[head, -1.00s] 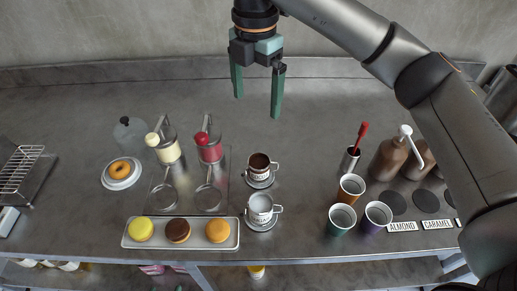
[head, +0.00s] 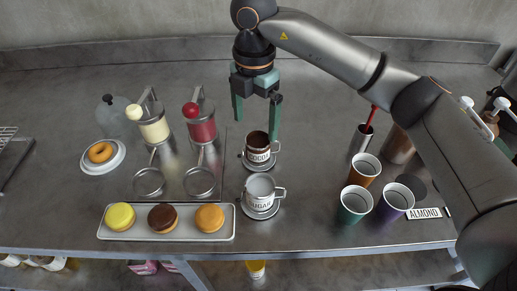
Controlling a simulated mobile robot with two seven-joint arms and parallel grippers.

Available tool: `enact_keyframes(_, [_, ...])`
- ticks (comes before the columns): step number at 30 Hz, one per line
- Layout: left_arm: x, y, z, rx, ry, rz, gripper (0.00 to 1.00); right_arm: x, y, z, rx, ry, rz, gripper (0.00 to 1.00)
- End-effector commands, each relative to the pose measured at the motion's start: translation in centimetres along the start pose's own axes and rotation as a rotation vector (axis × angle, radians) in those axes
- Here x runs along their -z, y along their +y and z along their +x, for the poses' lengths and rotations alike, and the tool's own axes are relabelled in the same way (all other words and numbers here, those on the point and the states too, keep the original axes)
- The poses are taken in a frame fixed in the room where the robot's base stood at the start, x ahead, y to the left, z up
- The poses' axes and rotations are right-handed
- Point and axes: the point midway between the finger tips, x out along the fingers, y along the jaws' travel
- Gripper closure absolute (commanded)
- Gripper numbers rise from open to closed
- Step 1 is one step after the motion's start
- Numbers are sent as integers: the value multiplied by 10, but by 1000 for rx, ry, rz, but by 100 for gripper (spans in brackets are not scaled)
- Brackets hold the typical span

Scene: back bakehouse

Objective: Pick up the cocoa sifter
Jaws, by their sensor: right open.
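The cocoa sifter (head: 258,157) is a small metal cup labelled COCOA, with brown powder inside and a handle on its right. It stands upright on a round saucer-like base on the steel worktop. My right gripper (head: 256,129) has green fingers pointing down, spread apart and empty. Its fingertips show just above and behind the cocoa sifter, the right one close to the handle in the picture. I cannot tell the exact gap. My left gripper is not in view.
A matching SUGAR sifter (head: 260,194) stands just in front. Red (head: 201,124) and cream (head: 154,125) dispensers stand to the left. A tray of round cakes (head: 225,232) lies front left. Several paper cups, such as the orange-brown one (head: 363,170), stand right. The worktop behind is clear.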

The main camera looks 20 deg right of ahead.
Motion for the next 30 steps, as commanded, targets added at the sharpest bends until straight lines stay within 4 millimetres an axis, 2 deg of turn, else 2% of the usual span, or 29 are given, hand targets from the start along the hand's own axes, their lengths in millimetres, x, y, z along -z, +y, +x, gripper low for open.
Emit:
enact_keyframes(3, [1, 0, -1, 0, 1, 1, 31, 0, 0, 15, 2, 0, 0, 0])
enact_keyframes(8, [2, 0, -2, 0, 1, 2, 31, -1, -2, 26, 3, 0, 0, 0])
enact_keyframes(15, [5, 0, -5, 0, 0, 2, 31, -2, -8, 60, 3, 0, 1, 0])
enact_keyframes(18, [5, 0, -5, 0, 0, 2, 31, -2, -7, 69, 2, 1, 1, 0])
enact_keyframes(26, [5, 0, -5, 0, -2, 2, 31, -2, -7, 72, 0, -1, 1, 0])
enact_keyframes(30, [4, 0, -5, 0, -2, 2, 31, -2, -7, 72, 0, -1, 1, 15])
